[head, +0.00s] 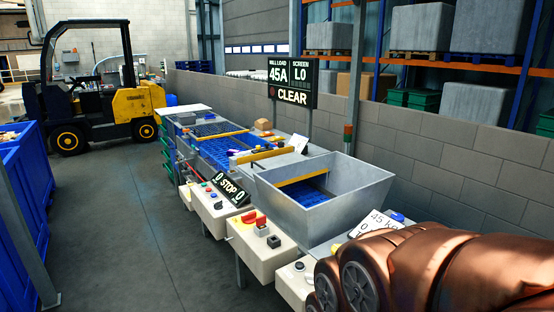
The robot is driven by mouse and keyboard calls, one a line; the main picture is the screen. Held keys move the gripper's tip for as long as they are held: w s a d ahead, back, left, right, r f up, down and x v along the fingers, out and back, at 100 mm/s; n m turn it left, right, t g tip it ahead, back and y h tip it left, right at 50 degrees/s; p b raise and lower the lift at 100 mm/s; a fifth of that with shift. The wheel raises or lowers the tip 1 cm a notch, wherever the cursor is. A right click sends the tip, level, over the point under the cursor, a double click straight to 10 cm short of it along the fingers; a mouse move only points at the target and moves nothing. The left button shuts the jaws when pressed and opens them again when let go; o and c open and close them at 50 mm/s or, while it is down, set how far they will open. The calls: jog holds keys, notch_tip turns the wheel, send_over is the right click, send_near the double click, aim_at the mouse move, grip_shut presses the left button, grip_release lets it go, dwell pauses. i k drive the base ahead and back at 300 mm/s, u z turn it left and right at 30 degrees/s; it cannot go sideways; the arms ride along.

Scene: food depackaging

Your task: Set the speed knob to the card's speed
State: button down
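A white card (370,225) stands at the lower right, partly covered by my arm; its top line seems to read 45 and the rest is hidden or too small. A pale control box (262,250) below the grey hopper carries a red-and-yellow switch and a black part. A nearer box (292,288) bears a dark round knob (298,267). A farther box (210,208) has several small buttons. I cannot tell which control is the speed knob or read its setting. My brown-covered arm fills the lower right; my gripper is not in view.
A grey hopper (345,187) stands over the line. A sign (293,82) shows 45A, L0 and CLEAR; a smaller display (231,188) shows STOP between zeros. A yellow forklift (130,100) and blue bins (15,200) stand left. The aisle floor (130,220) is clear.

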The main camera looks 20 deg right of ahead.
aim_at(218, 205)
jog(key=u, duration=0.15)
jog(key=i, duration=1.05)
jog(key=u, duration=0.45)
jog(key=i, duration=0.75)
jog(key=u, duration=0.05)
